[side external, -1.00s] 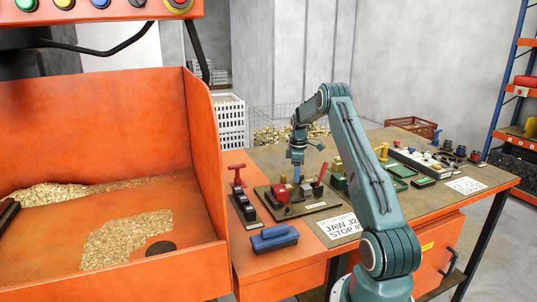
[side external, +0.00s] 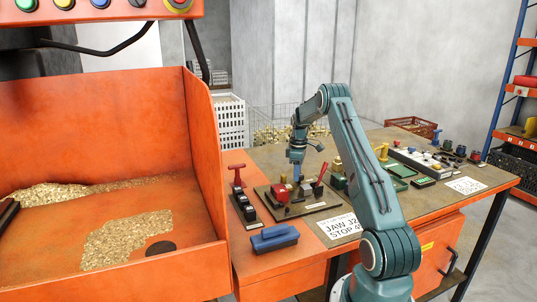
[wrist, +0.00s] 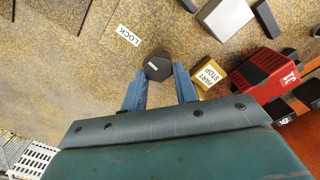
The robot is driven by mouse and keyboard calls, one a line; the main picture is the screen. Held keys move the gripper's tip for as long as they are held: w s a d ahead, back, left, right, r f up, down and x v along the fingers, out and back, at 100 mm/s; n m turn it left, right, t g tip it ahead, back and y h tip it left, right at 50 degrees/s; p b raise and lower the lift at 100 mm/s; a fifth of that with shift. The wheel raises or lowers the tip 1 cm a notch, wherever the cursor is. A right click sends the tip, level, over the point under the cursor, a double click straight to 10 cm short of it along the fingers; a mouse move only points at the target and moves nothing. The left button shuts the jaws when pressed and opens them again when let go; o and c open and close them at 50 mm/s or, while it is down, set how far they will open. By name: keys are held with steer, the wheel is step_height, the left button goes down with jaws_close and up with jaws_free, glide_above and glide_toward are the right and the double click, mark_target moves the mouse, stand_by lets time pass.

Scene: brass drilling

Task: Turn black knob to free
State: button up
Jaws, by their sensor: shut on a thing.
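The black knob (wrist: 158,66) is a dark faceted knob with a small pale mark on top, in the wrist view just ahead of my gripper. My gripper (wrist: 159,84) has its two blue fingers on either side of the knob and is shut on it. A white LOCK label (wrist: 129,35) lies on the plate up and to the left of the knob. No label reading free can be made out. In the side view my gripper (side external: 297,174) points down over the dark fixture plate (side external: 318,211), and the knob cannot be picked out there.
A yellow PART STOP block (wrist: 209,77) sits close to the right finger, with a red block (wrist: 268,72) beyond it. A red-handled lever (side external: 321,174) stands right of my gripper. A blue brush-like block (side external: 274,238) lies at the bench front.

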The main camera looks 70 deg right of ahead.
steer(key=m, duration=0.4)
steer(key=shift+d+r, duration=0.1)
steer(key=shift+d, duration=0.05)
steer(key=m, duration=0.4)
steer(key=shift+d+m, duration=0.2)
steer(key=shift+m, duration=0.1)
steer(key=m, duration=0.4)
steer(key=shift+s+d+m, duration=0.1)
steer(key=shift+s+m, duration=0.1)
steer(key=shift+m, duration=0.1)
steer(key=shift+s+m, duration=0.1)
steer(key=shift+m, duration=1.6)
steer(key=o, duration=1)
step_height(320, 180, up, 14)
steer(key=shift+f, duration=0.1)
